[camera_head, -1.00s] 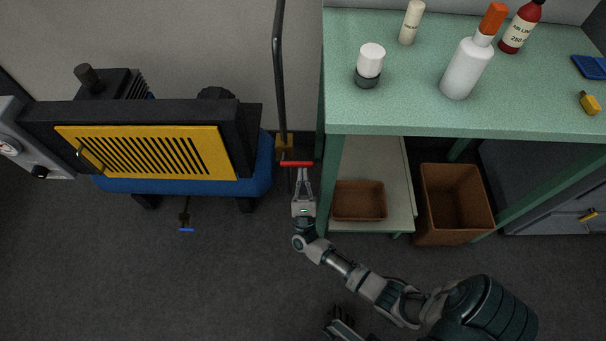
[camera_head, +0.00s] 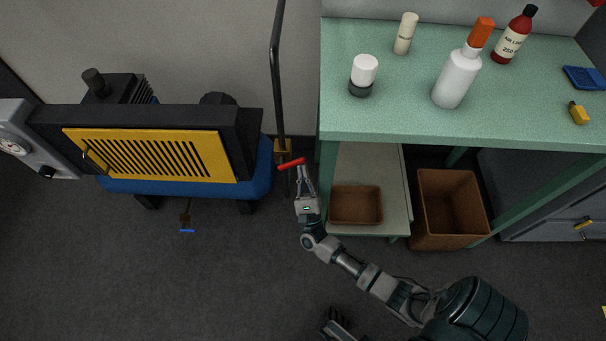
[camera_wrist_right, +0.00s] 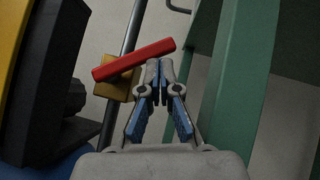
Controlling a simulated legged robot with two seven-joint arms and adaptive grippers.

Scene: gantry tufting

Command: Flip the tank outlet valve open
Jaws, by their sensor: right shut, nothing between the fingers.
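The valve has a red bar handle (camera_head: 291,164) on a brass body (camera_head: 283,147), set on a dark upright pipe between the blue tank (camera_head: 262,168) and the green bench. The handle sits aslant, its right end higher. In the right wrist view the red handle (camera_wrist_right: 133,60) crosses in front of the brass body (camera_wrist_right: 117,88). My right gripper (camera_head: 301,172) is shut and empty, its tips at the handle's right part. In the wrist view the tips (camera_wrist_right: 160,68) are just below the handle, seemingly touching it. A dark part of mine at the bottom edge may be my left gripper (camera_head: 336,325).
A smaller valve with a blue handle (camera_head: 187,231) hangs under the tank. The green bench (camera_head: 480,125) stands close on the right, its leg near my right gripper. Brown bins (camera_head: 447,208) stand below it. The floor at left is clear.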

